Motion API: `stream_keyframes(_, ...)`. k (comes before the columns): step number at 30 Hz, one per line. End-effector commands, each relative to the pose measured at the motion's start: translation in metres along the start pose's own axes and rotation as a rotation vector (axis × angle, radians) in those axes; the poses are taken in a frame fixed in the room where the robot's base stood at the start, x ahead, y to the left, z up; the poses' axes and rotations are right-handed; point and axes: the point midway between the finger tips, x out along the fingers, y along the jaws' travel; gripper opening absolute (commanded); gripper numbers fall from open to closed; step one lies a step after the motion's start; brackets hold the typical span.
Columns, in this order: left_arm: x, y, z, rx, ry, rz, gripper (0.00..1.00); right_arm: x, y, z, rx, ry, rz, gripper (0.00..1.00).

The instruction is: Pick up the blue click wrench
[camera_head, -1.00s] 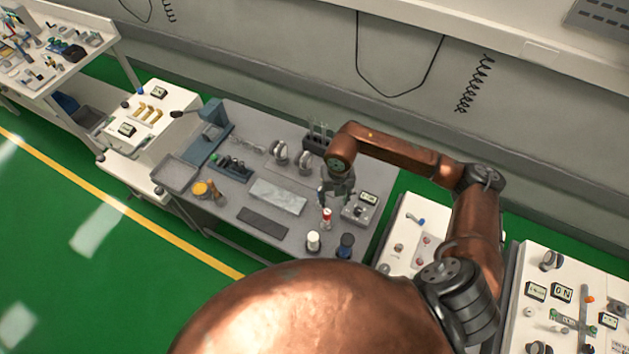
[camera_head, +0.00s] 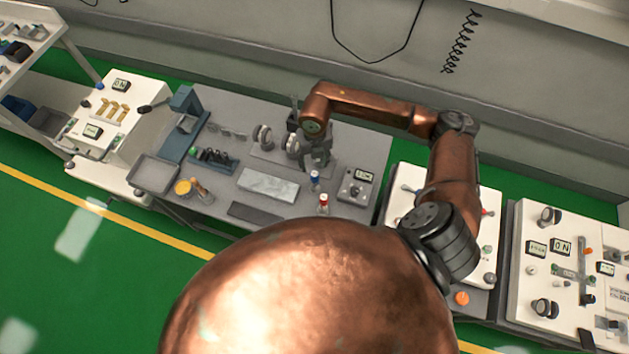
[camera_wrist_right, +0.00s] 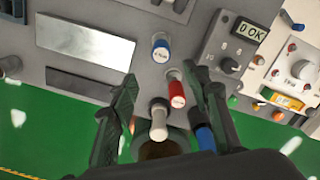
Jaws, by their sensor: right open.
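A small upright tool with a blue body and a pale labelled top, which looks like the blue click wrench (camera_head: 314,181), stands on the grey bench. It also shows in the right wrist view (camera_wrist_right: 161,50), just beyond the fingertips. A similar red tool (camera_head: 323,204) stands nearer; in the right wrist view this red one (camera_wrist_right: 175,88) lies between the spread fingers. My right gripper (camera_head: 318,164) is open and empty, above the bench and close behind the blue tool in the head view. It shows open in the right wrist view too (camera_wrist_right: 168,86). My left gripper is out of view.
A white-topped tool (camera_wrist_right: 158,122) and a dark blue one (camera_wrist_right: 203,135) stand near the fingers. A grey meter box (camera_head: 356,187) stands right of the tools. A metal plate (camera_head: 268,184) lies left. White control carts (camera_head: 520,270) flank the bench (camera_head: 225,198).

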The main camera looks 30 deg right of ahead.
Motion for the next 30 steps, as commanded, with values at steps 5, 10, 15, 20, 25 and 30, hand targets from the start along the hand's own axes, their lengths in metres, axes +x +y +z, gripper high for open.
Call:
stream_keyframes(5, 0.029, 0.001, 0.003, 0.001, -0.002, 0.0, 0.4, 0.031, 0.001, 0.0, -0.001, 0.003, -0.001, 0.44)
stream_keyframes(10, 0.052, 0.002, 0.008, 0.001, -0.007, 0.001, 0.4, 0.056, 0.001, 0.0, -0.002, 0.008, -0.002, 0.44)
stream_keyframes(15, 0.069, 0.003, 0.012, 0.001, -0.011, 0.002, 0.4, 0.075, 0.001, -0.001, -0.002, 0.012, -0.003, 0.44)
stream_keyframes(20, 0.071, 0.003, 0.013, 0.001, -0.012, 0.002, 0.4, 0.084, 0.001, -0.001, -0.002, 0.014, -0.004, 0.44)
stream_keyframes(25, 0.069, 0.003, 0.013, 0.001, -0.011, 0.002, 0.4, 0.1, 0.001, -0.001, -0.002, 0.014, -0.003, 0.44)
stream_keyframes(30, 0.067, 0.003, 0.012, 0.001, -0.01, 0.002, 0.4, 0.119, -0.003, 0.0, 0.0, 0.015, -0.004, 0.44)
